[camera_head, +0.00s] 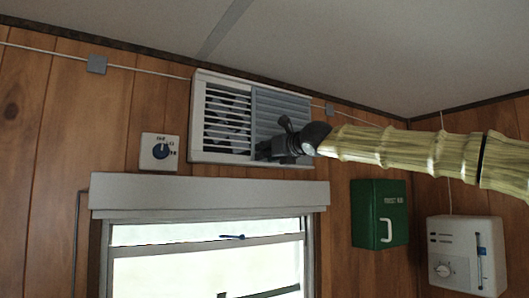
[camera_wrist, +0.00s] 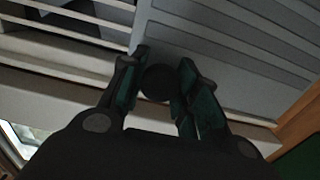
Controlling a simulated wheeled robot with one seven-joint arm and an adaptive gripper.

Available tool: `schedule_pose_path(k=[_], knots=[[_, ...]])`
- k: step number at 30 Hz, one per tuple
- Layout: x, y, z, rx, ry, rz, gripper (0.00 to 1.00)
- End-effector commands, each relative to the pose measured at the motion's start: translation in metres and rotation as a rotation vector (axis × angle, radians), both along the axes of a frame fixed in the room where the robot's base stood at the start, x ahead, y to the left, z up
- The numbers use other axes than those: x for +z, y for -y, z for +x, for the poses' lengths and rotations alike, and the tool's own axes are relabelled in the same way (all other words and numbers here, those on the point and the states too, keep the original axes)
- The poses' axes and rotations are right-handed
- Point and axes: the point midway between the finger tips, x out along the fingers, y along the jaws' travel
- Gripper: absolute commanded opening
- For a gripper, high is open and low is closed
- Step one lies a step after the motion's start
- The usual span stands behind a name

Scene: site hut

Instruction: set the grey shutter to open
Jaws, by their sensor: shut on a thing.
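The grey shutter (camera_head: 281,104) is a slatted panel over the right part of a white wall vent (camera_head: 197,110), high on the wood wall. The left part of the vent is uncovered, with dark gaps between its white slats. My gripper (camera_head: 266,151) is at the lower left part of the shutter. In the wrist view, the shutter (camera_wrist: 225,45) fills the upper right and the white slats are at left. There my gripper (camera_wrist: 160,82) has its two fingers around a dark round knob (camera_wrist: 157,83) by the shutter's left edge, and is shut on it.
A white dial box (camera_head: 159,152) is left of the vent. A window with a pale header (camera_head: 210,195) lies below. A green first aid box (camera_head: 380,214) and a white control box (camera_head: 467,255) are at lower right. The ceiling is close above.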

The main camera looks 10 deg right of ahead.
Motion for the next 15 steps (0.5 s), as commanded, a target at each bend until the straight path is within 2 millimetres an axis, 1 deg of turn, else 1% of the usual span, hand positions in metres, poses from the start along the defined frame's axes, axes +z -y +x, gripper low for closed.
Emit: schedule_pose_path(k=[2, 3, 6, 15], knots=[[0.0019, 0.0041, 0.0007, -0.005, 0.002, 0.002, 0.0], [0.002, 0.004, 0.0008, -0.005, 0.002, 0.003, 0.38], [0.0018, 0.0029, 0.0009, -0.004, 0.001, 0.003, 0.54], [0.0012, -0.0011, 0.0007, 0.001, 0.001, 0.001, 0.54]])
